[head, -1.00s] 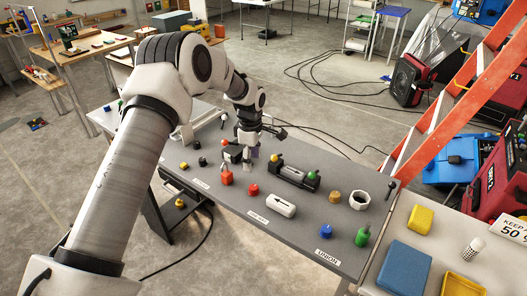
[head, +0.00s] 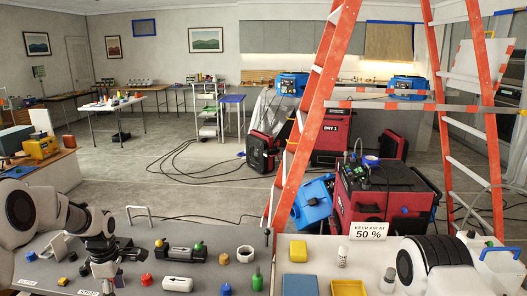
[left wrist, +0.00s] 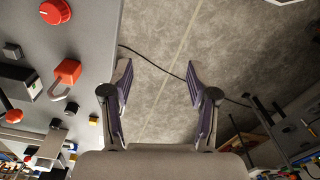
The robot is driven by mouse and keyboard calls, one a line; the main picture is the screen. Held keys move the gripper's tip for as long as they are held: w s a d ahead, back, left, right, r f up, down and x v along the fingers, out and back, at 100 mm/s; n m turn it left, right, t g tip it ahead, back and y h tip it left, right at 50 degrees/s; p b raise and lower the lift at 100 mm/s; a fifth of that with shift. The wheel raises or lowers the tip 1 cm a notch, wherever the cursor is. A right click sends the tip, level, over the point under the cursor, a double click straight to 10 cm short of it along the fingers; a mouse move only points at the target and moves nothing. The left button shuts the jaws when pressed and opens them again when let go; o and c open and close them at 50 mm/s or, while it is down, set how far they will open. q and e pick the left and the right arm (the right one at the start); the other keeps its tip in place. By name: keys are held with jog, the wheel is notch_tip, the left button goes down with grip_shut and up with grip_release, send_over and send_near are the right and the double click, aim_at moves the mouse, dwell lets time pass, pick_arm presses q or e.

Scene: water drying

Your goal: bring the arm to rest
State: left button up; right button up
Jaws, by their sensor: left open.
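My left arm comes in at the lower left of the head view. Its gripper (head: 106,282) hangs low over the grey bench (head: 205,268), partly hidden by the arm's own links. In the left wrist view the gripper (left wrist: 158,82) is open, with nothing between its two fingers and bare floor behind them. A red padlock (left wrist: 67,73) with a metal shackle lies on the bench left of the fingers, apart from them. My right arm shows as a white and black link at the lower right of the head view; its gripper is out of view.
A red knob (left wrist: 55,11) is on the bench. An orange ladder (head: 313,120) rises behind.

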pick_arm(q)
jog(key=s+d+f+m+g+b, duration=0.1)
jog(key=s+d+f+m+g, duration=0.1)
jog(key=s+d+f, duration=0.4)
jog(key=s+d+f+m+g, duration=0.1)
jog(key=s+f, duration=0.7)
jog(key=s, duration=0.2)
jog(key=s+d+f+m+g+b, duration=0.15)
jog(key=s+d+f, duration=0.25)
jog(key=s+f, duration=0.4)
jog(key=s+d+m+t, duration=0.3)
jog(key=s+m+t, duration=0.1)
jog(key=s+m, duration=0.8)
jog(key=m, duration=0.3)
jog(key=shift+s+d+r+t, duration=0.15)
jog(key=shift+t, duration=0.2)
pick_arm(e)
jog(key=f, duration=0.3)
jog(key=shift+w, duration=0.35)
jog(key=shift+s, duration=0.1)
